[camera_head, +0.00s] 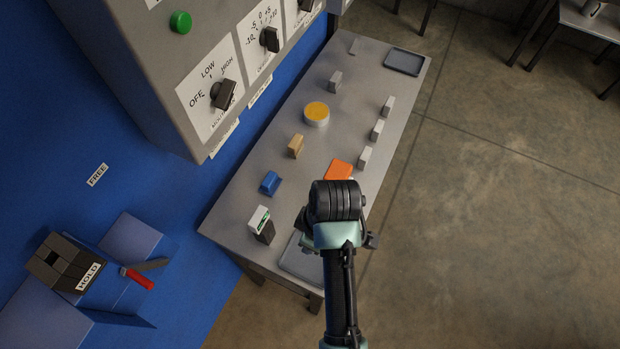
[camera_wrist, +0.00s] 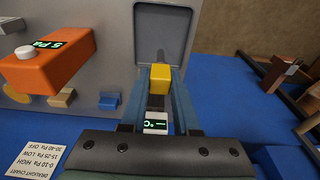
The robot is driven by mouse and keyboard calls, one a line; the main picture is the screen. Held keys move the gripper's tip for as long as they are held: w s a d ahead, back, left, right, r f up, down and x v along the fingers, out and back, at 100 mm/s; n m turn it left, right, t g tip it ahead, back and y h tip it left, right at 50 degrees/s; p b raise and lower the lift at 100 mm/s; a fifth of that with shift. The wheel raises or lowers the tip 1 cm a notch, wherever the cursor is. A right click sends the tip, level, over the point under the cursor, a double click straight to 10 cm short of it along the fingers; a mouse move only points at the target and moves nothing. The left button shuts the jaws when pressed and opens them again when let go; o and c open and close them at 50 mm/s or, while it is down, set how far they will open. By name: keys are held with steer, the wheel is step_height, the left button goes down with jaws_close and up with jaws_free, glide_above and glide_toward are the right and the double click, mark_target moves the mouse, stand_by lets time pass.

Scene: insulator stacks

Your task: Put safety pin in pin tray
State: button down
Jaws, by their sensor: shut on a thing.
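In the wrist view my gripper (camera_wrist: 160,80) is shut on a yellow block with a grey rod reaching out beyond it, which I take to be the safety pin (camera_wrist: 160,74). The pin shows over or in front of a shallow grey tray (camera_wrist: 186,24); I cannot tell its height or whether it touches. In the head view a tray (camera_head: 298,264) lies at the table's near end, partly hidden by my arm, and another tray (camera_head: 405,61) lies at the far end. No label shows which is the pin tray. My fingers and the pin are hidden there.
A white-topped meter (camera_head: 262,222), blue block (camera_head: 270,183), tan block (camera_head: 296,146) and orange device (camera_head: 340,169) stand near my arm on the table (camera_head: 240,190). A yellow-topped round tin (camera_head: 316,112) and several grey blocks stand farther back. A control cabinet (camera_head: 150,80) is left.

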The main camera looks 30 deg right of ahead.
steer(key=shift+f, duration=2.95)
steer(key=c, duration=0.6)
jaws_free()
steer(key=r, duration=0.4)
steer(key=s+r, duration=0.1)
steer(key=r, duration=0.3)
steer(key=d+r, duration=0.1)
steer(key=r, duration=0.3)
steer(key=shift+s, duration=0.15)
steer(key=shift+s+f, duration=0.1)
